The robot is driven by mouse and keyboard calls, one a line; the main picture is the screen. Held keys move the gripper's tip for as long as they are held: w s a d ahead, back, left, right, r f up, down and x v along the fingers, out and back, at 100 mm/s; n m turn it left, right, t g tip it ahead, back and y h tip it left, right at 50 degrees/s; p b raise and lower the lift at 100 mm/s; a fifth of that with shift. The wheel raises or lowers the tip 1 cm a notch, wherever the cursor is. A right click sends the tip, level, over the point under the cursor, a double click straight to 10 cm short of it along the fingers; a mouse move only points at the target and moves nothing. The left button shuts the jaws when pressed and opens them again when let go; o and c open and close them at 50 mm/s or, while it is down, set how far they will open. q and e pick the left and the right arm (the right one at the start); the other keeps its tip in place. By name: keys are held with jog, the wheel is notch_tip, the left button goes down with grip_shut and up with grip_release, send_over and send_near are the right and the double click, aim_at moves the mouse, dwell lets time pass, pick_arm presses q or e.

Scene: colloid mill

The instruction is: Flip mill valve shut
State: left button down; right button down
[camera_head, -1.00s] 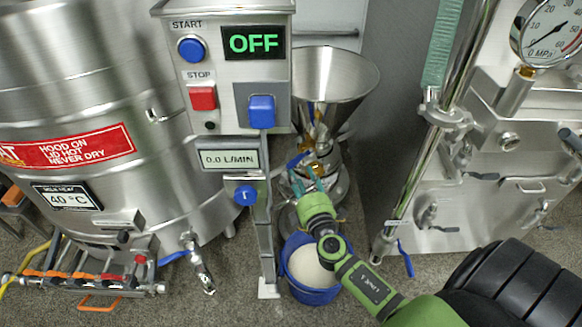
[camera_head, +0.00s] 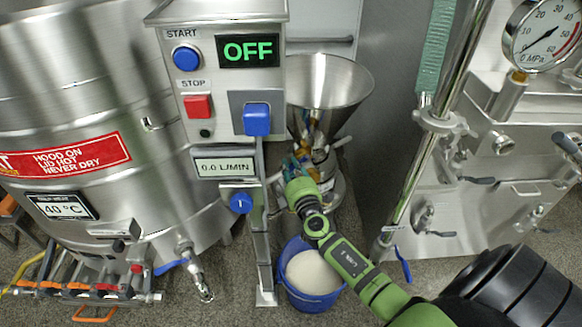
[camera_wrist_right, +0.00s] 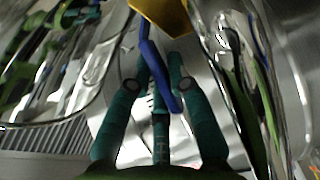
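The colloid mill (camera_head: 328,85) has a steel funnel hopper on top and brass-coloured parts under it. My right gripper (camera_head: 294,168) reaches in at the mill's left side, below the hopper, its teal fingers among the fittings. In the right wrist view a bent blue lever (camera_wrist_right: 158,72) hangs from a yellow metal part (camera_wrist_right: 165,15) and runs between the teal fingers (camera_wrist_right: 160,75). Whether they grip it is unclear. My left gripper is out of view.
A control post with an OFF display (camera_head: 248,51) stands left of the mill. A blue bucket (camera_head: 310,298) of pale liquid sits on the floor below my arm. A steel tank (camera_head: 70,110) is at left; a steel machine with a gauge (camera_head: 543,35) is at right.

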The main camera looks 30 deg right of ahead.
jog(key=shift+w+a+m+h, duration=0.1)
jog(key=shift+w+m+h, duration=0.15)
jog(key=shift+m+h, duration=0.2)
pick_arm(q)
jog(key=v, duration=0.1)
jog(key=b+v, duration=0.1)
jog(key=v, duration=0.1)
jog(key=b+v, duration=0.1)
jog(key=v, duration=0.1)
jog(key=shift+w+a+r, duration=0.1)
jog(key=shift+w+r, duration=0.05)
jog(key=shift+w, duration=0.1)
pick_arm(e)
jog(key=m+g+h, duration=0.1)
jog(key=w+m+g+h, duration=0.1)
jog(key=h, duration=0.1)
jog(key=shift+w+h, duration=0.15)
jog(key=shift+h, duration=0.1)
jog(key=c, duration=1.2)
grip_release()
